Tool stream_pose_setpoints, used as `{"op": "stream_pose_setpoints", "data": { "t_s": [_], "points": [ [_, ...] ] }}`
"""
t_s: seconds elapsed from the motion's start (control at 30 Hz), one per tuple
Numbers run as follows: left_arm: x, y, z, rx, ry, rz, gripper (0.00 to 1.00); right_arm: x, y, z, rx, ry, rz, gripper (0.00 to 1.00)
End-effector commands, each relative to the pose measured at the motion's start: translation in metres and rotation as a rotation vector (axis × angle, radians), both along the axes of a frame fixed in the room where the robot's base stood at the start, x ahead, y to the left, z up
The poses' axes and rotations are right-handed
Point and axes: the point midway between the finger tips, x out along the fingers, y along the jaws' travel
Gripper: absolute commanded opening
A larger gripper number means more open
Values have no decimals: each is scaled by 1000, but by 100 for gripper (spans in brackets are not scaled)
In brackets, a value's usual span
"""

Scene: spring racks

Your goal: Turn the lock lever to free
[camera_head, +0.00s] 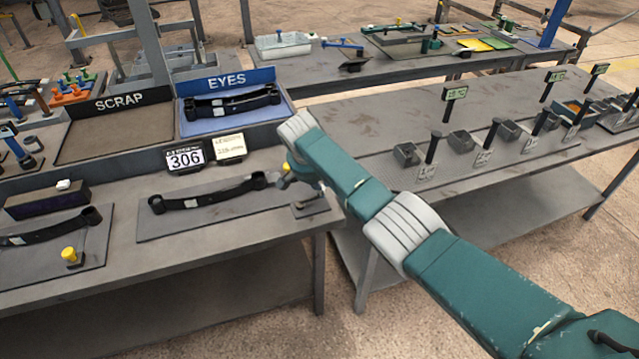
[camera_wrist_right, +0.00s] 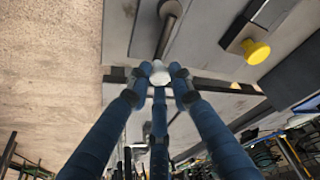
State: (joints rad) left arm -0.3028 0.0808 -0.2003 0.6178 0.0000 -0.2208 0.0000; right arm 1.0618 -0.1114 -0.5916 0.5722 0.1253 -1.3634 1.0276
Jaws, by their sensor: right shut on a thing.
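The lock lever shows in the right wrist view as a dark rod (camera_wrist_right: 168,32) with a pale round knob (camera_wrist_right: 160,74) at its end. My right gripper (camera_wrist_right: 160,84) is shut on the knob, its blue fingers on both sides of it. In the head view my right arm reaches in from the right, and the right gripper (camera_head: 287,181) is low over the small base plate (camera_head: 312,207) at the bench's right end. The arm hides most of the lever there. A yellow knob (camera_wrist_right: 257,52) is apart from the fingers. My left gripper is not in view.
A dark leaf spring (camera_head: 210,199) lies on a plate left of the gripper. Behind are the blue EYES tray (camera_head: 237,80) holding springs, the SCRAP tray (camera_head: 120,128) and a 306 sign (camera_head: 185,158). Another bench (camera_head: 400,120) with small bins stands to the right.

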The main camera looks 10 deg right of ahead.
Motion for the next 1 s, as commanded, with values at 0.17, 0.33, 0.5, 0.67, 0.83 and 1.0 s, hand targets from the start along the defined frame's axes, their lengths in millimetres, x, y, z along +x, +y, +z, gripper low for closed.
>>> {"op": "stream_pose_setpoints", "data": {
  "t_s": [0.17, 0.33, 0.5, 0.67, 0.83, 1.0],
  "points": [
    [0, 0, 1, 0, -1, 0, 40, 1, -1, 3, -2, -7, -36, 0],
    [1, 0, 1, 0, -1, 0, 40, 0, -2, 4, -2, -9, -47, 0],
    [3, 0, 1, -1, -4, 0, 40, 0, -2, 4, -2, -9, -47, 0],
    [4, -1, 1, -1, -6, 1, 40, 1, -2, 4, -3, -10, -47, 29],
    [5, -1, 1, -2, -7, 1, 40, 0, -1, 3, -2, -6, -46, 40],
    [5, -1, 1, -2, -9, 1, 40, -1, -1, 2, -1, -4, -45, 40]
  ]
}}
